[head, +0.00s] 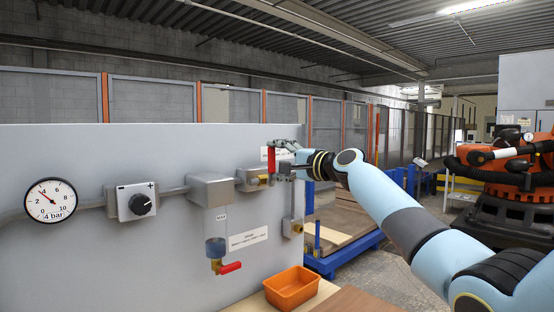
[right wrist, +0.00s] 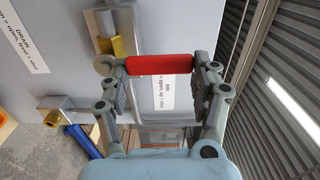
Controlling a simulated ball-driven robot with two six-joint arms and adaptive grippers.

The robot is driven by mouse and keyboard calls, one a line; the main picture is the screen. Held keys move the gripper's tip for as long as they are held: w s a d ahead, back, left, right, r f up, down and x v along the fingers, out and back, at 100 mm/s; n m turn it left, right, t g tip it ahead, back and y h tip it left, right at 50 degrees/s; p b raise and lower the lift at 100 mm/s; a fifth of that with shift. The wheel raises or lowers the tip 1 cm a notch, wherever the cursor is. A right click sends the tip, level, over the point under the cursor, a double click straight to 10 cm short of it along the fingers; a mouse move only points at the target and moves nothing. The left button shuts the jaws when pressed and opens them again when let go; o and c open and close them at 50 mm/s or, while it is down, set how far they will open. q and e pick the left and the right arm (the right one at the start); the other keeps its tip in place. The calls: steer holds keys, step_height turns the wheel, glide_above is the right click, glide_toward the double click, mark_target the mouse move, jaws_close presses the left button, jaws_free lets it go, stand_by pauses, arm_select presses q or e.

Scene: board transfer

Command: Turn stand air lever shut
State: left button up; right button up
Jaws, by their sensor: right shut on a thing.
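The red air lever (head: 271,160) stands upright above its brass valve (head: 262,180) on the grey panel. In the right wrist view the red lever (right wrist: 160,64) lies across the picture between my fingers. My right gripper (head: 284,159) is shut on the lever from its right side. It also shows in the right wrist view (right wrist: 161,72), one finger at each end of the red grip. The label behind the lever (right wrist: 168,92) is partly covered. My left gripper is not in view.
The panel (head: 110,260) also carries a gauge (head: 50,200), a black regulator knob (head: 140,204) and a bowl with a red drain lever (head: 230,267). An orange bin (head: 291,288) sits below. A blue frame (head: 335,262) and an orange robot (head: 510,180) stand to the right.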

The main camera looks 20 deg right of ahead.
steer(key=shift+d, duration=0.1)
stand_by(0.4)
steer(key=o, duration=1.8)
steer(key=shift+c, duration=0.2)
steer(key=v, duration=1.2)
